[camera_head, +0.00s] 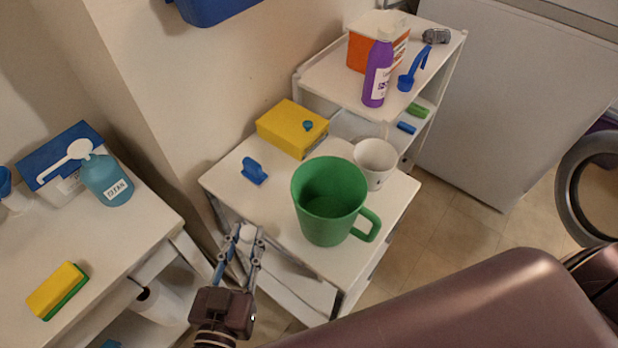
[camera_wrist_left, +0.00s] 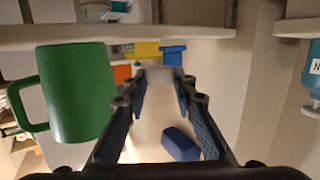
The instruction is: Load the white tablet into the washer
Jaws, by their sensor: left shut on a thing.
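My left gripper (camera_head: 248,240) is shut on a small white tablet (camera_head: 247,232). The tablet also shows between the fingertips in the left wrist view (camera_wrist_left: 159,75). In the head view the gripper is at the front left edge of the white shelf unit, left of the green mug; its exact height over the top cannot be told. The washer's round door (camera_head: 574,202) stands open at the right edge of the head view, and the washer's inside is mostly hidden. My right gripper is not in view.
The shelf top holds a large green mug (camera_head: 318,222), a white cup (camera_head: 376,160), a yellow box (camera_head: 290,128) and a blue clip-like object (camera_head: 253,171). A purple bottle (camera_head: 376,75) stands on the rear shelf. A left table holds a teal bottle (camera_head: 106,183) and a sponge (camera_head: 55,290).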

